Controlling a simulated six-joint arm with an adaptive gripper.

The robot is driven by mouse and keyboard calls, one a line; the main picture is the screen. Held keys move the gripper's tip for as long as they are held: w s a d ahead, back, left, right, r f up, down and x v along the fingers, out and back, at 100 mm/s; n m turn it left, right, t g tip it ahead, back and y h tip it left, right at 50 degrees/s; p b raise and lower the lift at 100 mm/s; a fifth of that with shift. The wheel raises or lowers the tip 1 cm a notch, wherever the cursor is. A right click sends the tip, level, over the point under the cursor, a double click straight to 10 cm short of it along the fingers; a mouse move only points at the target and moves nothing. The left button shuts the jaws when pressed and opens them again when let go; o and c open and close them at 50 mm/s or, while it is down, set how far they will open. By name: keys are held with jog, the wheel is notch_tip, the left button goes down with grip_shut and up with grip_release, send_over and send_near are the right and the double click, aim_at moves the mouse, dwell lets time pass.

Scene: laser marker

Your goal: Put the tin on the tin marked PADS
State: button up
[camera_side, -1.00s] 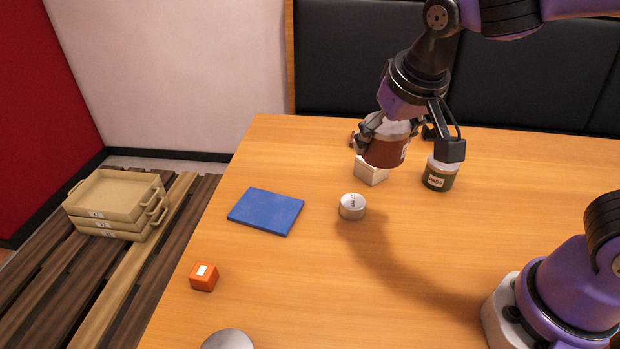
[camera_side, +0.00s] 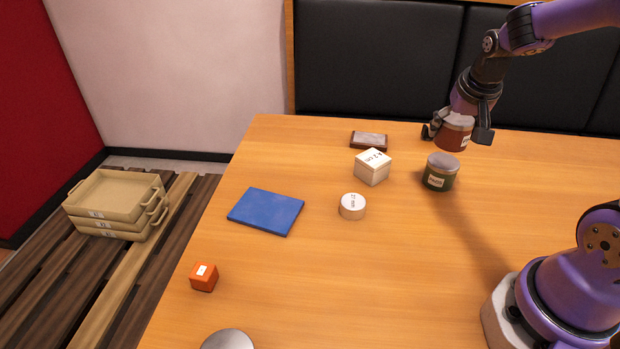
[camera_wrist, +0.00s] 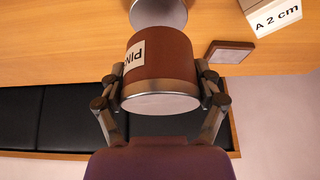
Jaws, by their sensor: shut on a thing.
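My gripper (camera_side: 459,135) is shut on a reddish-brown tin (camera_side: 453,133) with a pale label and holds it above the table. The held tin fills the middle of the wrist view (camera_wrist: 160,65), between both fingers. A green tin (camera_side: 439,173) with a grey lid and a small label, too small to read surely, stands upright on the table. The held tin is above and slightly behind or right of it in the side view, apart from it. In the wrist view a grey lid (camera_wrist: 158,12) shows partly behind the held tin.
Left of the green tin are a white box (camera_side: 372,168), a dark flat block (camera_side: 369,141) and a white cylinder (camera_side: 352,206). A blue mat (camera_side: 265,211), an orange cube (camera_side: 203,277) and a grey round thing (camera_side: 228,340) lie further left.

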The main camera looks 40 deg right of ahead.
aim_at(449, 145)
jog(key=shift+f, duration=1.9)
jog(key=o, duration=1.2)
jog(key=shift+f, duration=0.1)
jog(key=shift+o, duration=0.2)
jog(key=v, duration=1.1)
jog(key=shift+a+r, duration=0.1)
jog(key=shift+r, duration=0.2)
jog(key=s+a+n+t+y, duration=0.1)
jog(key=s+a+n, duration=0.1)
jog(key=a+n, duration=0.2)
jog(key=s+a+n+t+y, duration=0.1)
jog(key=a+n, duration=0.4)
jog(key=a, duration=0.5)
jog(key=shift+s+y, duration=0.6)
jog(key=shift+s, duration=0.35)
